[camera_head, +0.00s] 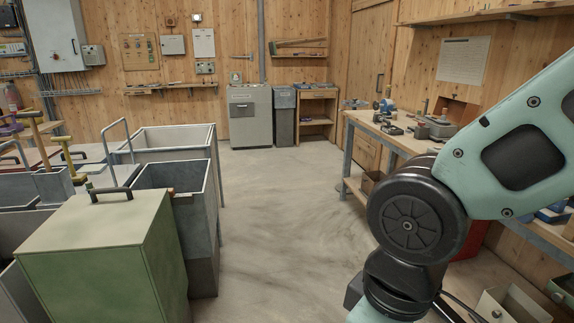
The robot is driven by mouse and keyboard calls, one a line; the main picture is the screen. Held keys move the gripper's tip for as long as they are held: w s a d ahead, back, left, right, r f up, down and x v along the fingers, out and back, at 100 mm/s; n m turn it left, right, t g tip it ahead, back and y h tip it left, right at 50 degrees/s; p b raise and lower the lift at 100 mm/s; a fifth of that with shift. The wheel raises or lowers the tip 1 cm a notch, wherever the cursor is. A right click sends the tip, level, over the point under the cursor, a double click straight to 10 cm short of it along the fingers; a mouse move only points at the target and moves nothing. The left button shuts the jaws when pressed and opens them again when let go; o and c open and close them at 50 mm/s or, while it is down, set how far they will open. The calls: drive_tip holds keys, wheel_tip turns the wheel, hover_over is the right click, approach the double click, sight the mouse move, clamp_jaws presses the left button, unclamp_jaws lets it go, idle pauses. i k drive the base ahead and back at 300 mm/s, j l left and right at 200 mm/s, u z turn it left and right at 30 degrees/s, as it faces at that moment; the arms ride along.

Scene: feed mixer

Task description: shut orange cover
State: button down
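I see no clearly orange cover. At the left, several bins have lids with bar handles, and a reddish lid (22,158) lies partly behind the others near the left edge. A green box with a dark handle on its top (92,222) stands in front, and its lid looks shut. A rust-brown panel (457,106) stands at the back of the right workbench; I cannot tell whether it is a cover. My teal arm fills the right side, bent at a dark joint. My gripper is out of view.
Open grey bins (168,139) stand at the left. A wooden workbench (392,140) with tools runs along the right. A grey cabinet (250,118) and a dark bin (284,118) stand at the back wall. The concrete floor (275,215) between is clear.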

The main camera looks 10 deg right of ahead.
sight(461, 112)
drive_tip(key=i+z, duration=0.25)
drive_tip(key=i, duration=0.75)
drive_tip(key=i+j+z, duration=0.25)
drive_tip(key=i, duration=0.7)
drive_tip(key=l, duration=0.1)
